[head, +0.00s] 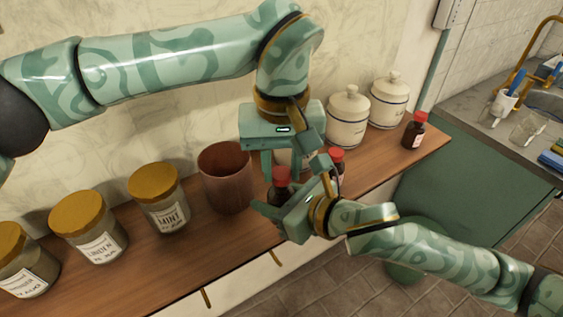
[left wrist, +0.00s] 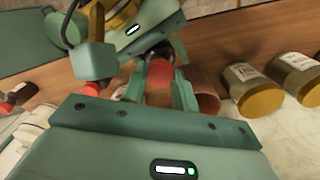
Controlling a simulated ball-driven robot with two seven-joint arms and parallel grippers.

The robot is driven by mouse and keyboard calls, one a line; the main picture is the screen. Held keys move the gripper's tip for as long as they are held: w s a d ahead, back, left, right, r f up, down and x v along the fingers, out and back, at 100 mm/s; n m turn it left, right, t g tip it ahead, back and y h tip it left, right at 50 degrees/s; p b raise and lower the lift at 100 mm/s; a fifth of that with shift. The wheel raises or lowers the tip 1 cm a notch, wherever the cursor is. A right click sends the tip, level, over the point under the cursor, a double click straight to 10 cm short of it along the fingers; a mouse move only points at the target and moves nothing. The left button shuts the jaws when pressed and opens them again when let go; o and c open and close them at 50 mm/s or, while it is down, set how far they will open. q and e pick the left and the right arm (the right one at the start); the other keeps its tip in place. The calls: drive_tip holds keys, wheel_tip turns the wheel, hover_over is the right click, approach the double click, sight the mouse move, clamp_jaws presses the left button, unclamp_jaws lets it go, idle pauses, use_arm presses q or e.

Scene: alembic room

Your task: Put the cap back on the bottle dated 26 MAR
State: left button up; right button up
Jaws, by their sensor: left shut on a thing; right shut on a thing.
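A red cap (head: 281,173) sits at the top of a dark brown bottle (head: 277,190) near the shelf's front edge. My left gripper (head: 285,169) reaches down from above and is shut on the red cap, which also shows between its fingers in the left wrist view (left wrist: 159,76). My right gripper (head: 284,193) comes from the front right and is shut on the bottle. The cap and bottle neck are in line; I cannot tell whether the cap is seated. The bottle's label and date are hidden by the grippers.
A second red-capped bottle (head: 337,160) stands close to the right of the grippers. A third (head: 414,131) stands at the shelf's right end. A reddish-brown pot (head: 226,180), a mint jar (head: 159,199) and other labelled jars stand left. White lidded canisters (head: 348,120) stand behind.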

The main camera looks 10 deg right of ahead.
use_arm(q)
drive_tip(key=shift+f, duration=0.55)
drive_tip(key=o, duration=0.9)
drive_tip(key=shift+r, duration=2.25)
drive_tip(key=shift+c, duration=0.2)
